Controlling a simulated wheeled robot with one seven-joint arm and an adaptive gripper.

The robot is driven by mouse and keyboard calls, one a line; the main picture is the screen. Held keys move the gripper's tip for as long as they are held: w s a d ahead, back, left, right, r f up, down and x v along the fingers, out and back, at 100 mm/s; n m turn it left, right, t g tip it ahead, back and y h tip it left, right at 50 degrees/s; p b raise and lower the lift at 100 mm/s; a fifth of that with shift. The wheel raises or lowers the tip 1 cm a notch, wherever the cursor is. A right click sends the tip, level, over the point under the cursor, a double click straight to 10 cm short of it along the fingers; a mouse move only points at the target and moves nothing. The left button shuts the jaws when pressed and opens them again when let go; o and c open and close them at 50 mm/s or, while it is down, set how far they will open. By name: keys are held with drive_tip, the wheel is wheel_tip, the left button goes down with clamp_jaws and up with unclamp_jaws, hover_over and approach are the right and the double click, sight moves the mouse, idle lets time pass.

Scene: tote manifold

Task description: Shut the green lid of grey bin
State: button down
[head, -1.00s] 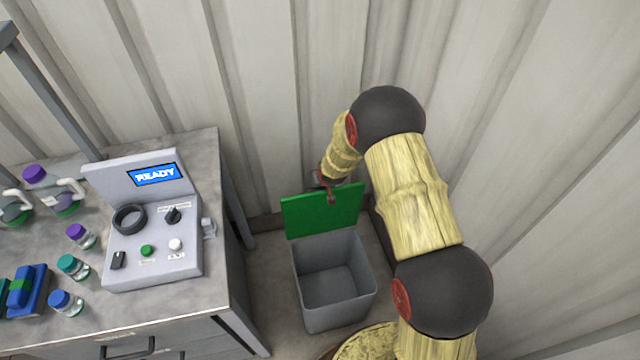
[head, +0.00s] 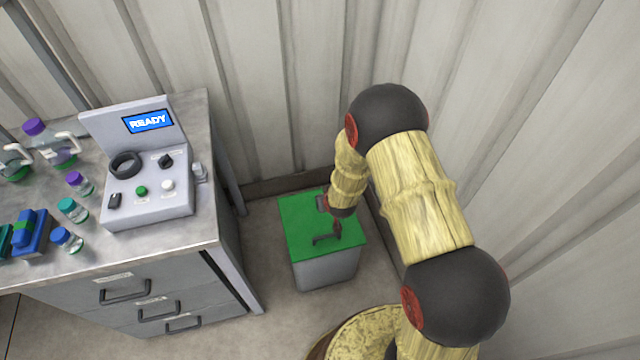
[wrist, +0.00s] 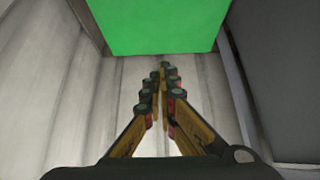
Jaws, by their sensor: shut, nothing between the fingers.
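The grey bin (head: 327,272) stands on the floor to the right of the workbench. Its green lid (head: 301,222) lies flat over the top and hides the inside. My gripper (head: 328,240) is over the lid in the head view, shut and empty. Whether it touches the lid I cannot tell. In the wrist view the fingers of my gripper (wrist: 162,70) meet at the tips, and a green surface, the lid (wrist: 160,25), fills the top middle.
A workbench (head: 225,236) with drawers stands left of the bin. On it are a control box (head: 150,205) with a READY screen, several small bottles and a blue rack (head: 30,235). Corrugated walls are close behind and to the right.

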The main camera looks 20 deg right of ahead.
drive_tip(key=s+f+t+b, duration=0.1)
drive_tip(key=s+f, duration=0.2)
drive_tip(key=f, duration=0.1)
drive_tip(key=s+f+t+b, duration=0.1)
drive_tip(key=s+f+b, duration=0.1)
drive_tip(key=f, duration=0.2)
drive_tip(key=s+f+t+b, duration=0.1)
drive_tip(key=s+f, duration=0.2)
drive_tip(key=f, duration=0.1)
drive_tip(key=shift+s+f, duration=0.25)
drive_tip(key=shift+s, duration=0.05)
drive_tip(key=shift+s+f+b, duration=0.2)
drive_tip(key=shift+f+b, duration=0.1)
drive_tip(key=shift+f, duration=0.55)
drive_tip(key=shift+s+f+b, duration=0.2)
drive_tip(key=shift+f+b, duration=0.05)
drive_tip(key=shift+f, duration=0.55)
